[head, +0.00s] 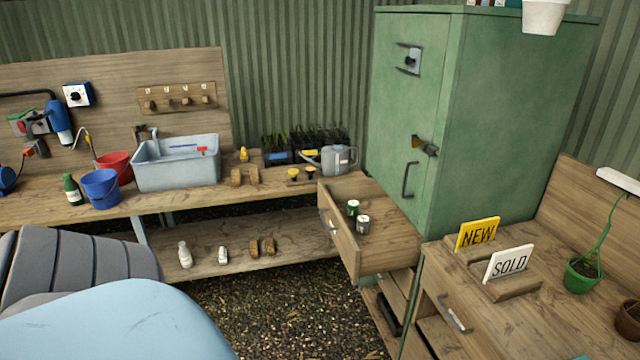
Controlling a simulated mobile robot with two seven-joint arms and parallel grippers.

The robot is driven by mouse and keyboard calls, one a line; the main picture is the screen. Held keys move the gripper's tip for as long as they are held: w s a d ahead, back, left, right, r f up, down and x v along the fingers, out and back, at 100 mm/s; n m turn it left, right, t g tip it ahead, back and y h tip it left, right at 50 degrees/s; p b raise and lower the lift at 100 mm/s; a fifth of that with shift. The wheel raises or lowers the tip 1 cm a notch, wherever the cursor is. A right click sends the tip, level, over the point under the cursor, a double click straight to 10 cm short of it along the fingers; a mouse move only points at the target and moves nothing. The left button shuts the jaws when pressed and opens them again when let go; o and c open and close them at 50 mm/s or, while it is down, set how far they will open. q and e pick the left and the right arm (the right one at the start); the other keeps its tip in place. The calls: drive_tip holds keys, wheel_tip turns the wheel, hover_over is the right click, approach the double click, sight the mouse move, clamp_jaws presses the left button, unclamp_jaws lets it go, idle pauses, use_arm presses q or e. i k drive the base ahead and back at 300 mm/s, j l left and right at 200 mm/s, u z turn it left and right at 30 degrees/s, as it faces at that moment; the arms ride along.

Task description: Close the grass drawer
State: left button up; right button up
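A wooden drawer (340,235) stands pulled out between the long bench and the green cabinet. Its front faces left and carries a small metal handle (332,227). Two small cans stand upright inside: a green one (352,208) and a grey-topped one (363,224). I see no label naming the drawer as grass. Neither of my grippers is in view.
A bench (70,205) holds a grey sink (175,162), buckets and a watering can (338,158). The tall green cabinet (470,120) stands behind the drawer. At right, a counter (540,310) bears NEW (477,235) and SOLD (508,263) signs. Gravel floor (290,310) lies open in front.

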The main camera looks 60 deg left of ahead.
sight(392, 242)
drive_tip(key=u, duration=1.5)
drive_tip(key=i+l+z, duration=0.1)
drive_tip(key=i+z, duration=0.75)
